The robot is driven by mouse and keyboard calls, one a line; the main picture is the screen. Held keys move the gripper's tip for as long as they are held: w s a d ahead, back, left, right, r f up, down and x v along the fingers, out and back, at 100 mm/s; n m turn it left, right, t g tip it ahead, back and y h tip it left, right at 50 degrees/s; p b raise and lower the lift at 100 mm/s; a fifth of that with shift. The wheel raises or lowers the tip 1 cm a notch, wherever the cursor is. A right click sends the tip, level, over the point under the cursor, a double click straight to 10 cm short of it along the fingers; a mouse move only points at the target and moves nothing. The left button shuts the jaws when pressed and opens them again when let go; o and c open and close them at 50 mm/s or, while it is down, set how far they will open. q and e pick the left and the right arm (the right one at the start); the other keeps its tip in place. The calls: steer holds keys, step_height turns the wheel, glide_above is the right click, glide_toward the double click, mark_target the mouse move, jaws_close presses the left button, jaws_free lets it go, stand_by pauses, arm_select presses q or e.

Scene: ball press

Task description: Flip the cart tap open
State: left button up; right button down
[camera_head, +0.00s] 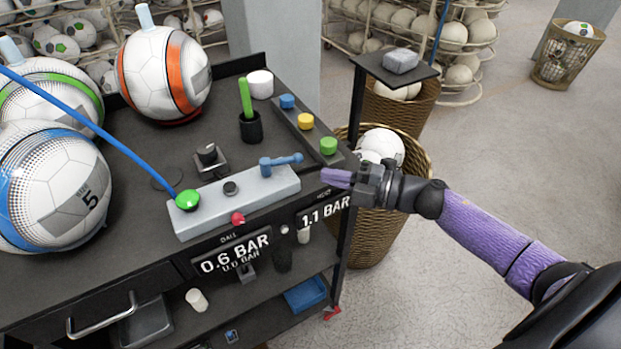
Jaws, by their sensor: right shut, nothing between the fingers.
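The cart (120,255) is a dark two-shelf trolley with a grey control block (236,204) on its top. A blue tap lever (287,160) sits on the right end of the block, its handle pointing right. My right gripper (335,178), with purple fingertips, is shut and empty just right of the block's end, a little below and right of the tap handle. It appears apart from the tap, though the depth gap is hard to judge. My left gripper is not in view.
A blue hose (95,128) runs to a green knob (188,200) on the block. Balls (165,72) stand on the cart's left. A strip with coloured buttons (306,121) lies behind the tap. A wicker basket (378,240) stands behind my gripper.

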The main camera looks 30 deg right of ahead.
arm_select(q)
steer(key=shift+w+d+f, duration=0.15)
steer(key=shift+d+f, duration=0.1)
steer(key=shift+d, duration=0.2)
arm_select(e)
steer(key=s+d, duration=0.1)
steer(key=d, duration=0.2)
steer(key=s+d, duration=0.1)
steer(key=shift+s+d+r, duration=0.15)
steer(key=shift+s+r, duration=0.1)
steer(key=shift+s, duration=0.05)
